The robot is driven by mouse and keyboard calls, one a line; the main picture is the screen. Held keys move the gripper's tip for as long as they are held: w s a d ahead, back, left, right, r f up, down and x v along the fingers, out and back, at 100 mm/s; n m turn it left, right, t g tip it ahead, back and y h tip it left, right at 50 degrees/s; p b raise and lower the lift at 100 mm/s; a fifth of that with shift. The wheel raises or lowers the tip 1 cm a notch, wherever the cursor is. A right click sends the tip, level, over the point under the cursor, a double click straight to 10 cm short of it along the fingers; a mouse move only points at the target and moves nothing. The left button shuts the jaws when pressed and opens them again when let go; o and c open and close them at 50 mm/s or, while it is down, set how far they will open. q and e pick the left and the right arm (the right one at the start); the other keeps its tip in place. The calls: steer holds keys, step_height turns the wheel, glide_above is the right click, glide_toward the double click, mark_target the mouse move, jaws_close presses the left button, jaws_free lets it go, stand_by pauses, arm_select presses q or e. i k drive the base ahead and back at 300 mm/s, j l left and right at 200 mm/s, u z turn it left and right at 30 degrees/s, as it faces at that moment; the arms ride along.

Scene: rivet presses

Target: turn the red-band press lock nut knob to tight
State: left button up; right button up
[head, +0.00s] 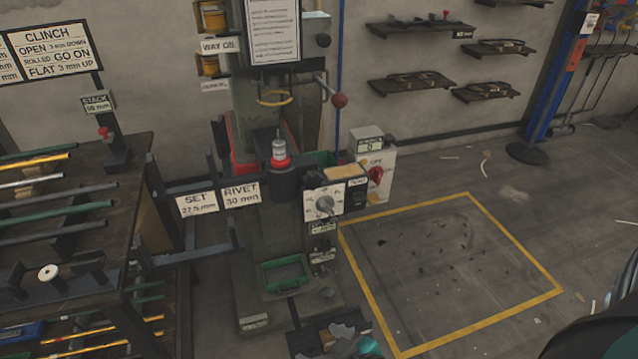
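The grey-green press (258,215) stands in the middle of the head view. A red band (281,162) circles the base of a silver cylinder (279,149) on its dark holder. A round grey knob (325,204) sits on a white dial plate on the press's right front. Small dark controls (322,243) with small labels are below it. The labels are too small to read, so I cannot tell which is the lock nut knob or its setting. Neither gripper shows clearly.
A red switch (376,175) is on a grey box right of the press. A lever with a red ball (339,100) sticks out above. A rack of rods (60,220) stands at left. The yellow-outlined floor area (450,270) at right is free of large objects.

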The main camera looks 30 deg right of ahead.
mark_target(358, 198)
steer(key=z, duration=1.3)
steer(key=i+j+u, duration=0.2)
steer(key=i+j, duration=0.3)
